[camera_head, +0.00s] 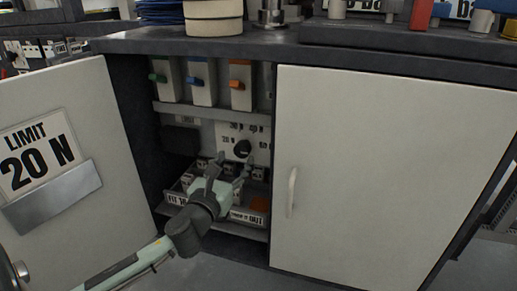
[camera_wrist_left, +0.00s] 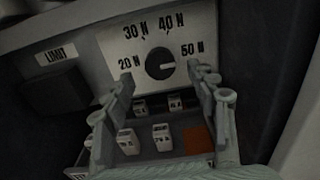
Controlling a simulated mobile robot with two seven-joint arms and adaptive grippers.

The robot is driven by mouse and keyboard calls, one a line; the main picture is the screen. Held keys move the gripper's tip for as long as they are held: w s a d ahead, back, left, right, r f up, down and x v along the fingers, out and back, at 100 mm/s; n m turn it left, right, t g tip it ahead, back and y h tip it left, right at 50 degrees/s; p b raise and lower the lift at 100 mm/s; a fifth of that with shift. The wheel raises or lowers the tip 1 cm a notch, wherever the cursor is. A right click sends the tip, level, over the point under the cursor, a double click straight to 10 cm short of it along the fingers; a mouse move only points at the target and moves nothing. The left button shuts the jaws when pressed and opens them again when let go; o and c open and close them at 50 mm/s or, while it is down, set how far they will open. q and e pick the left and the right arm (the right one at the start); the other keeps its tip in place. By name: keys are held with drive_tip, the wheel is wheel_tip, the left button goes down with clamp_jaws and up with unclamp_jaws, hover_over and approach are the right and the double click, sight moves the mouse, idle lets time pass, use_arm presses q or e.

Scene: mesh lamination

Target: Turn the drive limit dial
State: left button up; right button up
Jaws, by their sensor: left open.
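The drive limit dial (camera_head: 243,148) is a dark round knob on a white panel inside the open cabinet. In the left wrist view the dial (camera_wrist_left: 160,63) is ringed by the marks 20 N, 30 N, 40 N and 50 N, and I cannot tell surely which mark it points to. My left gripper (camera_head: 228,172) reaches into the cabinet, open and empty, just below and in front of the dial. In the left wrist view its fingers (camera_wrist_left: 165,88) stand apart on either side, with the dial beyond them, apparently not touched. My right gripper is not in view.
The open left door (camera_head: 95,235) carries a "LIMIT 20 N" sign (camera_head: 38,153). The closed right door (camera_head: 390,170) borders the opening. A tray (camera_wrist_left: 155,155) with small labelled blocks and an orange patch lies below the dial.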

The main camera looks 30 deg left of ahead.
sight(241, 152)
use_arm(q)
drive_tip(key=b+x, duration=0.1)
drive_tip(key=x, duration=0.5)
drive_tip(key=shift+w, duration=0.2)
drive_tip(key=c, duration=1.2)
